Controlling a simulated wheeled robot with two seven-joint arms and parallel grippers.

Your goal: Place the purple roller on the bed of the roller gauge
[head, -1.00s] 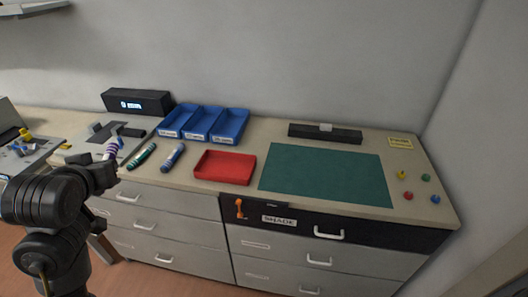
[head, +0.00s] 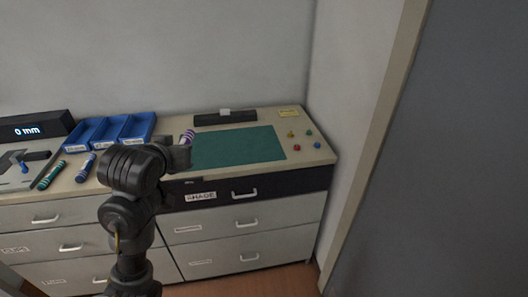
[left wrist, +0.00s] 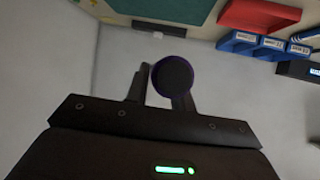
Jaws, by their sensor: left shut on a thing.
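My left gripper (head: 177,150) is shut on the purple roller (head: 187,137), which has white bands and sticks up above the fingers. In the head view it appears in front of the green mat's left edge. In the left wrist view the roller (left wrist: 172,76) shows end-on as a dark disc with a purple rim, between the fingers (left wrist: 160,92). What looks like the roller gauge, a grey plate with a dark fixture (head: 38,156), is at the left edge, partly cut off. A black display box (head: 30,127) behind it reads "0 mm". My right gripper is out of view.
A green roller (head: 50,175) and a blue roller (head: 86,167) lie on the counter right of the gauge. Blue bins (head: 136,128) stand behind them. The red tray (left wrist: 258,16) shows in the left wrist view. The green mat (head: 240,147) is clear; small coloured knobs (head: 309,132) are beyond it.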

